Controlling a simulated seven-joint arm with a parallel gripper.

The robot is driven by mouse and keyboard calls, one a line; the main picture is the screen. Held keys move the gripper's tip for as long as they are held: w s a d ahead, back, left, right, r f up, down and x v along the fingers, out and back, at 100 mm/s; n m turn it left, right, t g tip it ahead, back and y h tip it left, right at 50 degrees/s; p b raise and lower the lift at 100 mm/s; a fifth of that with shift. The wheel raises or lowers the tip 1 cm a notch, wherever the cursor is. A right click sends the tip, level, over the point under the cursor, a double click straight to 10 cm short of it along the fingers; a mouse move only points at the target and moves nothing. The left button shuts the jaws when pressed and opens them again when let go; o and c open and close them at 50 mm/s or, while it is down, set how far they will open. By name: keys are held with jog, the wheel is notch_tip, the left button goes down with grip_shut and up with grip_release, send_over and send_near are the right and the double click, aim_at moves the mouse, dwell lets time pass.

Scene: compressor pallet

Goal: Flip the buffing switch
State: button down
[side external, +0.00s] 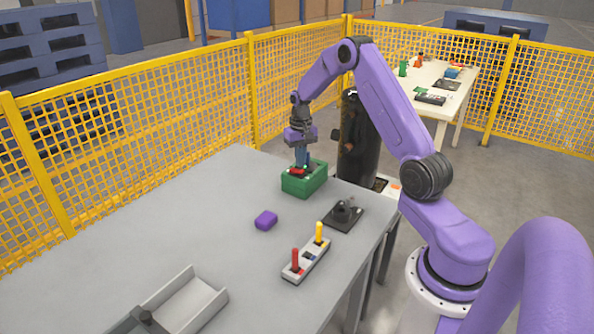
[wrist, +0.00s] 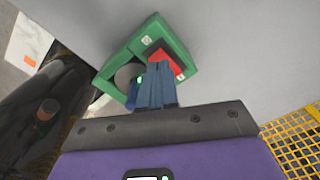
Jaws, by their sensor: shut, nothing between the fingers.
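A green box (side external: 304,184) with a red switch (side external: 297,171) on top sits near the far edge of the grey table. In the wrist view the box (wrist: 112,67) shows the red switch (wrist: 170,56), small white symbols beside it, a grey round part and a green light. My gripper (side external: 303,164) points down over the box. Its blue fingers are together with nothing between them, and their tips (wrist: 157,68) lie at the red switch, hiding part of it. I cannot tell whether they touch it. No label that reads buffing is legible.
A black cylinder (side external: 358,140) stands just behind the box. The table's left part is clear.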

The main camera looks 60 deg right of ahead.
jog(key=shift+f, duration=1.05)
dwell(0.8)
jog(key=shift+r, duration=3.55)
